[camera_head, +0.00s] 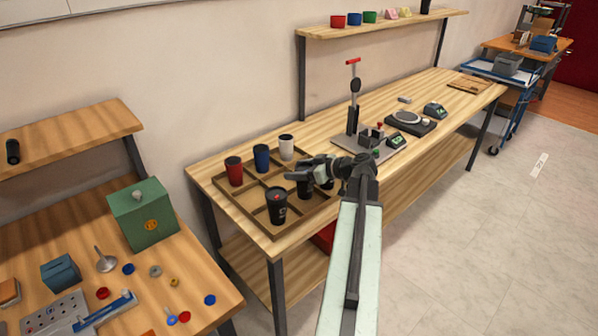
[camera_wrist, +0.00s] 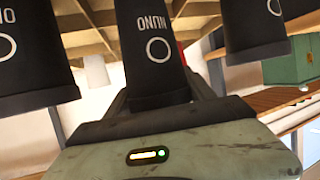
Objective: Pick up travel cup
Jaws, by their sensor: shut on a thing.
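A black travel cup (camera_wrist: 155,50) with a ring mark and lettering fills the middle of the wrist view, between the two fingers. My gripper (camera_head: 303,172) is shut on this cup, which also shows in the head view (camera_head: 304,189), partly hidden by the gripper. I cannot tell whether its base is clear of the tray. A second black cup (camera_head: 277,205) stands at the front left of the tray. A third black cup (camera_head: 327,184) is mostly hidden behind my wrist. In the wrist view a black cup stands on each side of the held one.
The divided wooden tray (camera_head: 247,220) also holds a red cup (camera_head: 234,171), a blue cup (camera_head: 262,158) and a white cup (camera_head: 286,147). A press-like stand (camera_head: 354,105) and a scale (camera_head: 408,121) stand further right on the bench. A green box (camera_head: 143,214) is on the left table.

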